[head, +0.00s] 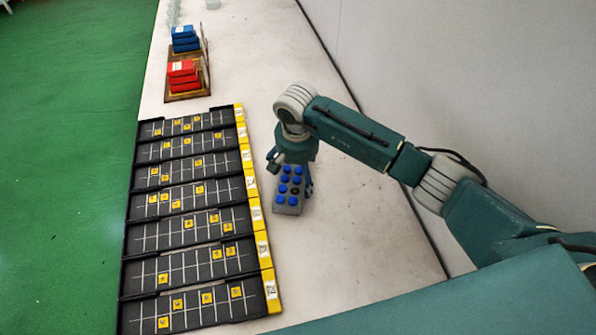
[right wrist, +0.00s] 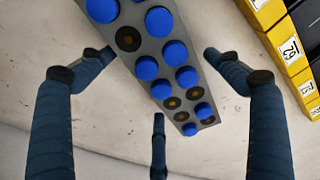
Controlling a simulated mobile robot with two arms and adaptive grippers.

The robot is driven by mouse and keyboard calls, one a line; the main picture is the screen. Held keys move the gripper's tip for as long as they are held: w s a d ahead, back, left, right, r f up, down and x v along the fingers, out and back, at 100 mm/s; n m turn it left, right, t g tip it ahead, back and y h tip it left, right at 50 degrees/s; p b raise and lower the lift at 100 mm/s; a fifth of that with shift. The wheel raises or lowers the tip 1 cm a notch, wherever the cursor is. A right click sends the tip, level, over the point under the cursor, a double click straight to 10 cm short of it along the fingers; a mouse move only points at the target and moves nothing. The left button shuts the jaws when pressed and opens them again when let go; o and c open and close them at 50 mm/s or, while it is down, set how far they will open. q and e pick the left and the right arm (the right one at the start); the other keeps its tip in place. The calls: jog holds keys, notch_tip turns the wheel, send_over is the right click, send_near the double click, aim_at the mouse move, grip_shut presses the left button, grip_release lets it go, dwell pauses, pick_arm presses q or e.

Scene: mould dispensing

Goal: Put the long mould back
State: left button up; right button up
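The long mould (head: 289,196) is a grey bar with blue round pieces in two rows on top. It is on or just above the pale bench, right of the black racks. My right gripper (head: 290,172) is over its far end, pointing down. In the right wrist view the mould (right wrist: 150,48) runs slantwise between the spread fingers of my right gripper (right wrist: 158,60). The fingers look open, with tips close to its sides; contact cannot be told. A few dark round spots on the mould have no blue piece. My left gripper is out of view.
Several black gridded racks (head: 170,235) with yellow tags and numbered yellow ends line the bench's left side. Red boxes (head: 183,74) and blue boxes (head: 185,39) stand at the far end. A wall (head: 470,80) bounds the right. Bare bench (head: 345,240) lies right of the mould.

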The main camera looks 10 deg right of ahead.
aim_at(298, 178)
jog(key=shift+r, duration=0.4)
notch_tip(298, 178, up, 11)
jog(key=s+b, duration=0.1)
jog(key=b, duration=0.2)
jog(key=shift+s+a+r, duration=0.15)
jog(key=shift+s+a, duration=0.05)
jog(key=shift+a, duration=0.05)
dwell(0.3)
